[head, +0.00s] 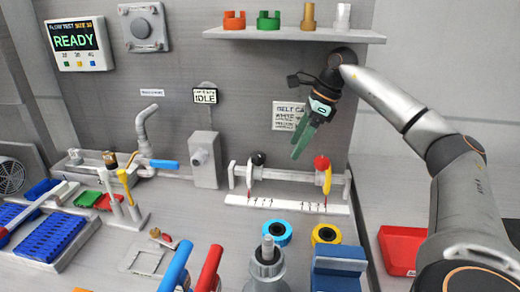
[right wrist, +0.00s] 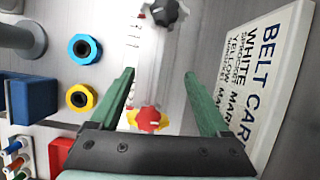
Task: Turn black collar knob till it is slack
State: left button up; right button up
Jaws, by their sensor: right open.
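The black collar knob (head: 258,158) sits at the left end of a white roller rig (head: 285,202) near the back wall in the head view. My right gripper (head: 300,152), with green fingers, is above the rig, apart from both knobs. It is open and empty. My left gripper is out of view.
A shelf (head: 295,34) with coloured fittings overhangs behind my right arm. Blue (head: 277,233) and yellow (head: 326,235) rings lie in front of the rig. A grey box (head: 204,160) stands left of it. A belt sign (head: 290,116) is on the wall behind.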

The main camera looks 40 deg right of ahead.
aim_at(258, 155)
jog(key=w+a, duration=0.5)
jog(key=shift+w+a+p, duration=0.1)
jog(key=shift+w+p, duration=0.2)
jog(key=shift+w, duration=0.05)
jog(key=shift+x, duration=1)
jog(key=shift+w+a+f, duration=0.3)
jog(key=shift+w+f, duration=0.05)
jog(key=shift+f, duration=0.1)
grip_shut()
